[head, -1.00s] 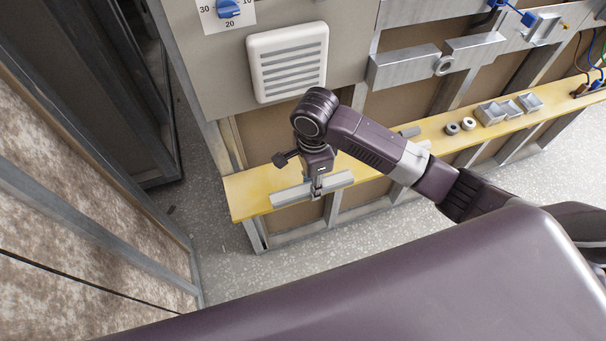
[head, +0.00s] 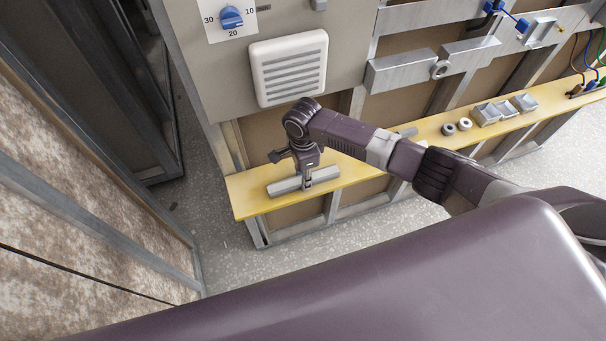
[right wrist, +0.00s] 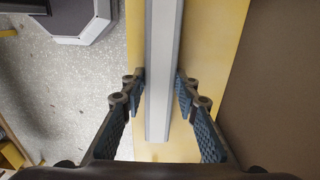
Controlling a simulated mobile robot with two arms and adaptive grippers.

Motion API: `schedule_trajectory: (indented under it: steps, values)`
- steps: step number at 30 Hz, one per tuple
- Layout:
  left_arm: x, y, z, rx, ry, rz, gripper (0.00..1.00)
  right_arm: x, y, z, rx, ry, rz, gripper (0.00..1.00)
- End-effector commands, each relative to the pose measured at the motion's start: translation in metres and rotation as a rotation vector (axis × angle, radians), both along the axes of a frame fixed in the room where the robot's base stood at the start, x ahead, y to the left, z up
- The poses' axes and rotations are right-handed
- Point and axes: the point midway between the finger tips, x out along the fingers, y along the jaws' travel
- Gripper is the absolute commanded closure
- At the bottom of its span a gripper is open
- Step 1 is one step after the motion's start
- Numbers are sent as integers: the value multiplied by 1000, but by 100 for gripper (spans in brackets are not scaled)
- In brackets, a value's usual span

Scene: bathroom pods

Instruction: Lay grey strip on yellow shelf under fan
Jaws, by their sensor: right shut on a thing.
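The grey strip (head: 284,187) is a long, light metal channel. It lies along the left end of the yellow shelf (head: 245,205), below the white slatted fan (head: 289,68). My right gripper (head: 307,184) reaches down from above and is shut on the strip near its middle. In the right wrist view, the strip (right wrist: 163,60) runs between the two fingers (right wrist: 160,85) with the yellow shelf (right wrist: 217,70) beneath it. The strip looks level and on or just above the shelf; I cannot tell if it touches. My left gripper is not in view.
Another small grey piece (head: 407,132) lies behind my arm on the shelf. Further right stand two rings (head: 456,127) and several grey boxes (head: 503,109). A blue dial (head: 231,17) is above the fan. Speckled floor lies before the shelf.

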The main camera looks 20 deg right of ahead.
Motion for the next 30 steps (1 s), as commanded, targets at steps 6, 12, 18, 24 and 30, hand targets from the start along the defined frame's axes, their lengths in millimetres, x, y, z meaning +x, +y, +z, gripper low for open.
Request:
schedule_trajectory:
  steps: [6,12,18,24,30]
  values:
    - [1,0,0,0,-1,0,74,0,0,-1,0,1,0,97]
    - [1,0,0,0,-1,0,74,0,1,-4,1,1,0,68]
    - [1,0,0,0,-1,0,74,0,0,-4,1,1,0,54]
    - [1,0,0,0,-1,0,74,0,0,-3,1,1,0,54]
    - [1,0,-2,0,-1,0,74,1,1,12,3,-1,1,54]
